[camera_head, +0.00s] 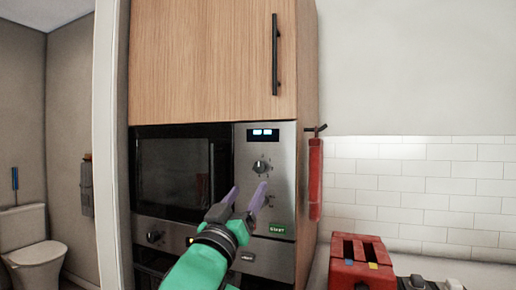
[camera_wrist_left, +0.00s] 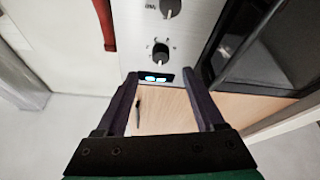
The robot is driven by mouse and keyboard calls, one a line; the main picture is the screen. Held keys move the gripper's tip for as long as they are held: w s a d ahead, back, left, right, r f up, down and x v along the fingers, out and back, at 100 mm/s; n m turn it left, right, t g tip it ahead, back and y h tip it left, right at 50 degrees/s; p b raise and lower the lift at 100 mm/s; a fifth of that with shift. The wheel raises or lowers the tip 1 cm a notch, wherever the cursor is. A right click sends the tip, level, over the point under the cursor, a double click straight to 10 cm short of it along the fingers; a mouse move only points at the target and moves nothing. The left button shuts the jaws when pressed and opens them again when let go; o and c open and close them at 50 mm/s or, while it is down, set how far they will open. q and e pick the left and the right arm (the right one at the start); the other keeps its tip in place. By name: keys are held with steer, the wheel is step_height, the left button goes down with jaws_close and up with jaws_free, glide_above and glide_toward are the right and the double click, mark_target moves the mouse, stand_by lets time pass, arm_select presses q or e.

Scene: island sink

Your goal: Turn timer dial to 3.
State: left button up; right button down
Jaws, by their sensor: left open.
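The steel control panel (camera_head: 245,150) of the built-in microwave carries two dark dials. I cannot tell from the markings which is the timer. My left gripper (camera_head: 247,191) is open and empty, its purple fingers pointing at the panel, below the upper dial in the picture. The left wrist view is upside down: the upper dial (camera_wrist_left: 160,53) and display (camera_wrist_left: 156,77) show near the gap between the fingertips, the lower dial (camera_wrist_left: 169,8) at the top edge.
The dark microwave door (camera_head: 172,178) is left of the panel, with an oven (camera_head: 155,237) below. A red extinguisher-like object (camera_head: 315,180) hangs just right of the cabinet. A red toaster-like box (camera_head: 361,262) stands on the counter at lower right. A toilet (camera_head: 37,262) is far left.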

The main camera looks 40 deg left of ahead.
mark_target(259, 170)
arm_select(q)
steer(key=p+x, duration=0.1)
steer(key=x, duration=0.8)
steer(key=shift+a+f+p, duration=0.1)
steer(key=shift+p, duration=0.3)
steer(key=shift+s, duration=0.1)
arm_select(e)
step_height(259, 170, up, 4)
steer(key=shift+f, duration=0.15)
arm_select(q)
jaws_close()
